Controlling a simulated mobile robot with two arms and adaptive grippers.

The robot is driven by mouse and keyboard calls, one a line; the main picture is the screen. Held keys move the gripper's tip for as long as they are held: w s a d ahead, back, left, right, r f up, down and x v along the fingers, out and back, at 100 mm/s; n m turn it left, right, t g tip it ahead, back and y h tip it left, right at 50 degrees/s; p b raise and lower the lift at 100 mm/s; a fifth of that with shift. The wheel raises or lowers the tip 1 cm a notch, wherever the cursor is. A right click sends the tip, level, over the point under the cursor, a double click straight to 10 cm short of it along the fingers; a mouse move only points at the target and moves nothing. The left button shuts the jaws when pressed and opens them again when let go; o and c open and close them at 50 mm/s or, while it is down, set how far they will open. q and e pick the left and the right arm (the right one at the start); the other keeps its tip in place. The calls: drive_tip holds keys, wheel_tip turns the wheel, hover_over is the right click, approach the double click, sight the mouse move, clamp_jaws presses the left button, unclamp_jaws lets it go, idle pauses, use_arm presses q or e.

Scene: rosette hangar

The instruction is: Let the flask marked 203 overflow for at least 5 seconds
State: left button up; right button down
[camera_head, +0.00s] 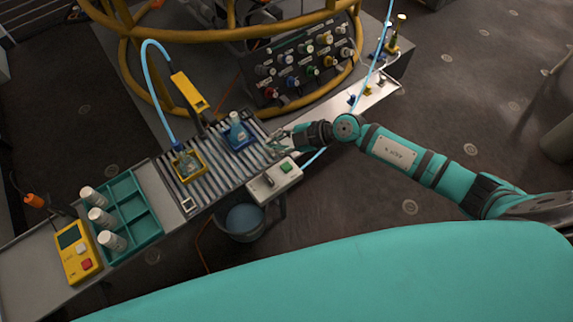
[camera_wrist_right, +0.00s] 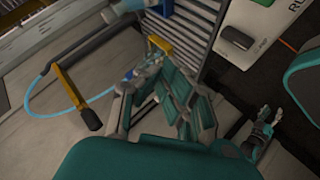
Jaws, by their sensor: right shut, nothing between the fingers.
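A flask with blue contents (camera_head: 237,131) stands in a blue holder on the slatted roller bed (camera_head: 214,153). A clear flask (camera_head: 187,164) sits in a yellow holder lower left, below a yellow spout (camera_head: 189,92) fed by a light blue hose. No number is readable on either flask.
A teal tray (camera_head: 128,211) with several white cylinders and a yellow device (camera_head: 78,252) stand on the bench at left. A bucket (camera_head: 243,220) hangs below the bed. A panel of coloured knobs (camera_head: 306,62) and yellow pipe rails stand behind.

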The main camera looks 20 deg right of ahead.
drive_tip(key=d, duration=0.1)
drive_tip(key=d+f+g+h, duration=0.1)
drive_tip(key=d, duration=0.1)
drive_tip(key=shift+s+d+f+n+h, duration=0.1)
drive_tip(key=shift+s+f+n+h, duration=0.2)
drive_tip(key=shift+n, duration=0.1)
drive_tip(key=b, duration=0.9)
hover_over(286, 169)
wheel_tip(286, 169, down, 6)
drive_tip(key=shift+d+f, duration=0.1)
drive_tip(key=shift+f, duration=1.25)
drive_tip(key=shift+f, duration=0.2)
drive_tip(key=shift+f, duration=0.25)
